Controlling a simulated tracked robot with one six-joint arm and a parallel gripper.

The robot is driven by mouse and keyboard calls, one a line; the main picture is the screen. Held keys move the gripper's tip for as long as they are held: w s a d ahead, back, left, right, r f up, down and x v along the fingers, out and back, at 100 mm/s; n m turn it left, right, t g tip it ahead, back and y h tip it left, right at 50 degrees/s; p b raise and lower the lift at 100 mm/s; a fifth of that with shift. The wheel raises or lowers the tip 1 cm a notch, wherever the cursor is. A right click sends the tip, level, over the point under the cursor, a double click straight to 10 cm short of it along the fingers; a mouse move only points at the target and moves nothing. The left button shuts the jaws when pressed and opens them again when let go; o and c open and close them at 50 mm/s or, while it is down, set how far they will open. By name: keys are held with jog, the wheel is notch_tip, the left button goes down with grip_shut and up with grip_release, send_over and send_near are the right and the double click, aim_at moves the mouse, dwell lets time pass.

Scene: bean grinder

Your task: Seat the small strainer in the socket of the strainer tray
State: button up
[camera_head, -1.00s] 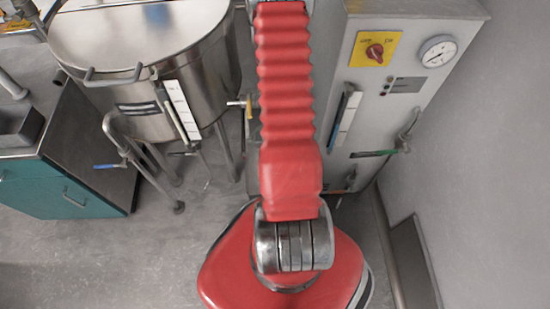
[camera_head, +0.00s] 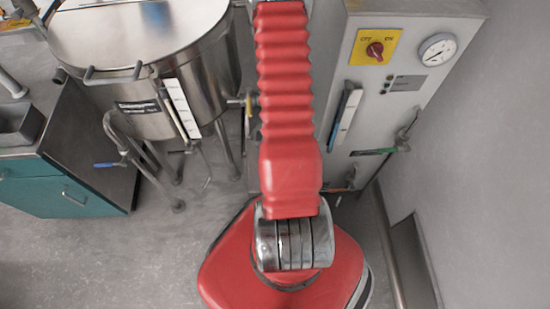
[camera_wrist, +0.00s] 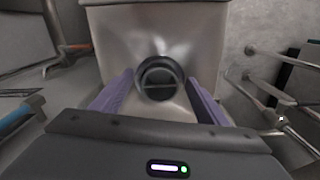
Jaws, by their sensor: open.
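In the wrist view my gripper (camera_wrist: 160,77) is open, with one purple finger on each side of a dark round part (camera_wrist: 159,79). This part has a dark ring and a bar across its middle, and it lies at the centre of a shiny metal surface (camera_wrist: 120,35). I cannot tell whether it is the small strainer, the socket or something else, nor whether the fingers touch it. I cannot clearly identify the strainer or the strainer tray in either view. My red arm hides the middle of the head view.
A steel vat (camera_head: 205,80) with bent pipes stands at the left of the head view. A grey cabinet (camera_head: 375,100) with a yellow switch plate and gauge stands at the right. A teal sink unit (camera_head: 60,190) is at far left. Grey floor (camera_head: 100,260) lies clear at lower left.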

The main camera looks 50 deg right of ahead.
notch_tip(320, 180, up, 14)
jog(key=shift+f, duration=0.15)
dwell(1.1)
dwell(0.9)
jog(key=w+a+r+n+t, duration=0.1)
jog(key=a+r+n, duration=0.5)
jog(key=a+r, duration=0.8)
jog(key=w+a+r+n+t, duration=0.2)
jog(key=a+r+n+t, duration=0.2)
jog(key=a+r, duration=1)
notch_tip(320, 180, up, 6)
jog(key=shift+w+a+r+n+t, duration=0.2)
jog(key=shift+n+t, duration=0.1)
jog(key=shift+n, duration=0.7)
